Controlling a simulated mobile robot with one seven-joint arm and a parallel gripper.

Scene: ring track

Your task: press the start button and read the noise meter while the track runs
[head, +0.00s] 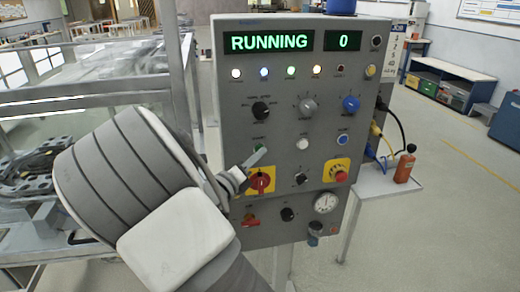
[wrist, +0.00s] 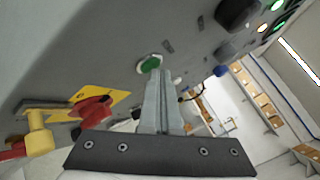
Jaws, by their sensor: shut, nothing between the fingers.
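The grey control panel (head: 290,120) stands ahead of me. Its green display reads RUNNING (head: 269,42), and the smaller display beside it reads 0 (head: 343,41). The green start button (wrist: 150,64) shows in the wrist view just beyond my fingertips; in the head view my fingers partly hide it. My gripper (head: 263,152) is shut and empty, its tips at the button; I cannot tell whether they touch it. It also shows in the wrist view (wrist: 159,77). A round white dial (head: 326,203) is low on the panel; I cannot tell whether it is the noise meter.
A red rotary switch on a yellow plate (head: 260,182) sits just below my fingers. A red stop button on yellow (head: 338,172) is to the right. A metal-framed enclosure (head: 110,95) is at the left. Open floor lies right.

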